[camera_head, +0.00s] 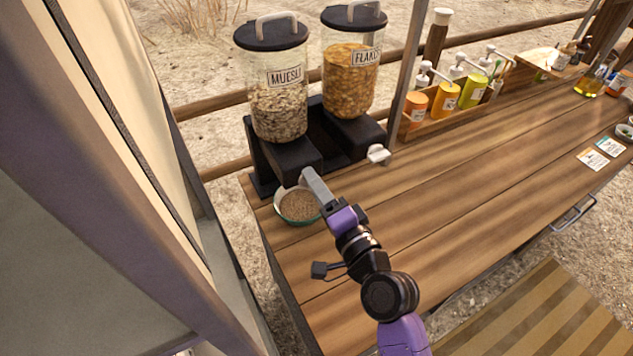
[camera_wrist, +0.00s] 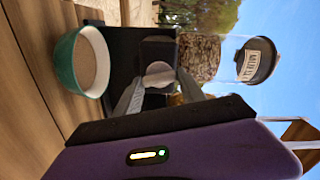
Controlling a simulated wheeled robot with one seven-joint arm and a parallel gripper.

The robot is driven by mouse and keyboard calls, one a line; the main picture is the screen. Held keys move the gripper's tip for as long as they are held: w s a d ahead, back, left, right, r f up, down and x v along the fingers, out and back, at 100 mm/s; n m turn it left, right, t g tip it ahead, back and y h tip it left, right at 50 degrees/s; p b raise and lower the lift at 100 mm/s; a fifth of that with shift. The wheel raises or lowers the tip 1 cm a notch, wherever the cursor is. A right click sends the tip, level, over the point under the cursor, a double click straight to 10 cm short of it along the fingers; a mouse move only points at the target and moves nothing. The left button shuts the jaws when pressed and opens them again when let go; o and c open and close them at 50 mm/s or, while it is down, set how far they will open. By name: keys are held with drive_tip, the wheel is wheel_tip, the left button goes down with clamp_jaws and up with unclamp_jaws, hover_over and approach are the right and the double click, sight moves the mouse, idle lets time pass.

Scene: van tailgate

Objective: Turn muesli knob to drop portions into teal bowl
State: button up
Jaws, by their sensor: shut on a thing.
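The muesli dispenser (camera_head: 280,105) stands at the left end of the wooden counter, with muesli in its clear canister. Its label also shows sideways in the wrist view (camera_wrist: 252,65). My gripper (camera_head: 311,180) reaches the front of its black base. In the wrist view my gripper (camera_wrist: 152,90) is shut on the pale round muesli knob (camera_wrist: 158,74), one finger on each side. The teal bowl (camera_head: 285,216) sits on the counter below the dispenser. In the wrist view the bowl (camera_wrist: 64,70) holds a brownish fill.
The flakes dispenser (camera_head: 350,75) stands to the right with its own white knob (camera_head: 378,154). A wooden rack (camera_head: 430,122) of bottles lines the back edge. Two small cards (camera_head: 601,153) lie far right. The middle of the counter (camera_head: 460,180) is clear. A van panel (camera_head: 80,200) fills the left.

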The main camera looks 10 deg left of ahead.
drive_tip(key=shift+m+p, duration=0.45)
drive_tip(key=shift+m, duration=0.95)
drive_tip(key=shift+f, duration=0.1)
drive_tip(key=o, duration=1.4)
drive_tip(key=shift+c, duration=0.2)
drive_tip(key=shift+s+d, duration=0.1)
drive_tip(key=b+v, duration=0.1)
drive_tip(key=v, duration=0.6)
drive_tip(key=shift+s+d+b, duration=0.2)
drive_tip(key=shift+s+b, duration=0.05)
drive_tip(key=shift+b, duration=0.1)
